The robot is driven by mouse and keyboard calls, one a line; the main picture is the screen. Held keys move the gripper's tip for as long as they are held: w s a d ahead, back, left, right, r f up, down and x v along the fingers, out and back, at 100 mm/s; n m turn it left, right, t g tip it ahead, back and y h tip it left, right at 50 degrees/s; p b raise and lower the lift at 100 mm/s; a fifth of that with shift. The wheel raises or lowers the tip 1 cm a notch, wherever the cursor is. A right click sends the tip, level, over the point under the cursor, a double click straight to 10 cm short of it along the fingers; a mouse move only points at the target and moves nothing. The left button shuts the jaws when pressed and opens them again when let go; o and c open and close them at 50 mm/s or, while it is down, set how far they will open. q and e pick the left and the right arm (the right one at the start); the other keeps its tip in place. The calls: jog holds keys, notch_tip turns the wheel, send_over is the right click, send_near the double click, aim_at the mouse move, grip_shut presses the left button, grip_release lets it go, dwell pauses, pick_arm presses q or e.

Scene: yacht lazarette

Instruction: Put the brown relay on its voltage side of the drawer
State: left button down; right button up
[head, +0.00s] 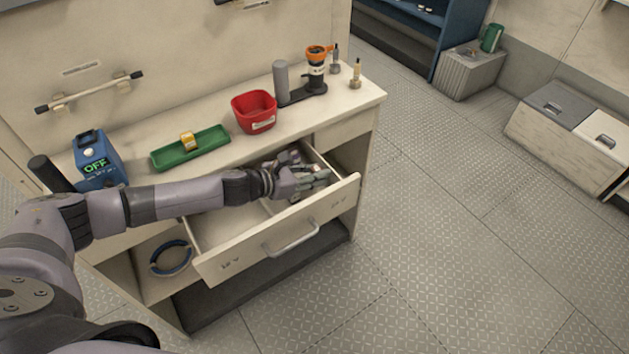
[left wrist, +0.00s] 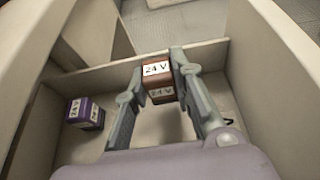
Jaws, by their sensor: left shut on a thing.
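The brown relay (left wrist: 156,71), marked 24 V, is between the fingers of my left gripper (left wrist: 158,80) in the left wrist view. The gripper is shut on it, low inside the open drawer (head: 228,267). In the head view my left gripper (head: 310,181) reaches into the drawer's right part, and its hand hides the brown relay. I cannot tell whether the relay touches the drawer floor. A purple relay (left wrist: 86,113), also marked 24 V, sits in the same compartment, left of the fingers. The drawer front's left label looks like 12 V; the right one is too small to read. My right gripper is out of view.
On the counter stand a blue device reading OFF (head: 96,160), a green tray (head: 215,141) with a yellow block (head: 187,139), a red bin (head: 254,108) and an orange-topped tool (head: 317,70). A blue ring (head: 171,258) lies on the shelf below. The floor at right is clear.

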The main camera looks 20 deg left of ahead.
pick_arm(q)
notch_tip(320, 180, down, 3)
jog(key=shift+r, duration=0.15)
jog(key=c, duration=1.6)
grip_release()
jog(key=shift+o, duration=1)
